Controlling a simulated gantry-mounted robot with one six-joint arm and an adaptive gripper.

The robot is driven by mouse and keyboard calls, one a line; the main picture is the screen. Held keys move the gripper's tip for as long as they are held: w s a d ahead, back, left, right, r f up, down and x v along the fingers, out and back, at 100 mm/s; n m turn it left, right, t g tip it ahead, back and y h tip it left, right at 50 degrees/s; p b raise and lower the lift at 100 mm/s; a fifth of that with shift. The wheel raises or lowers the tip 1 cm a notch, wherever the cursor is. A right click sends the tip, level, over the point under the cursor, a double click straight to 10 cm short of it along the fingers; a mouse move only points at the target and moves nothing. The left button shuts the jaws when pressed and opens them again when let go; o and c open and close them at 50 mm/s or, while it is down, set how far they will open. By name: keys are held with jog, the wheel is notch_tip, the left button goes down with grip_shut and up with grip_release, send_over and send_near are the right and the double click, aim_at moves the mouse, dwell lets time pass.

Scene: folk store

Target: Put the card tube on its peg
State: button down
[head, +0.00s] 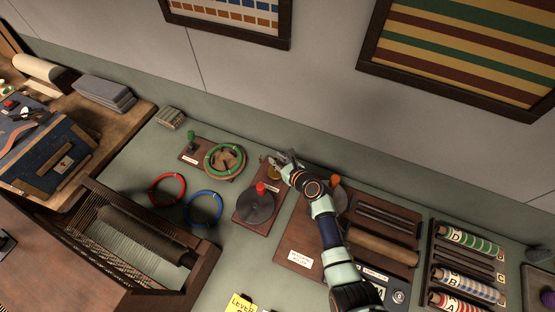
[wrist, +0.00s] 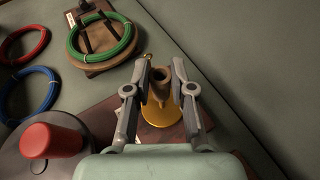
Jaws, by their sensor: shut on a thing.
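A short brown card tube (wrist: 160,87) stands between the two fingers of my gripper (wrist: 159,75) in the wrist view, its open end facing the camera. My gripper (head: 283,160) is shut on it. A round brass base (wrist: 163,113) shows just below and behind the tube; it also appears beside my gripper in the head view (head: 273,174). I cannot make out a peg on it, nor tell whether the tube is around one or above the base. In the head view the tube is too small and covered to make out.
A dark disc with a red knob (head: 258,206) lies close to my gripper. A green ring (head: 225,160) rests on a wooden stand at its left. Red (head: 167,189) and blue (head: 203,209) rings lie farther left. A rack of striped rolls (head: 468,268) stands at right.

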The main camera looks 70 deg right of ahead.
jog(key=shift+f+b, duration=1.85)
jog(key=shift+f, duration=0.45)
jog(key=c, duration=0.9)
grip_release()
jog(key=v, duration=1.2)
jog(key=shift+s, duration=0.1)
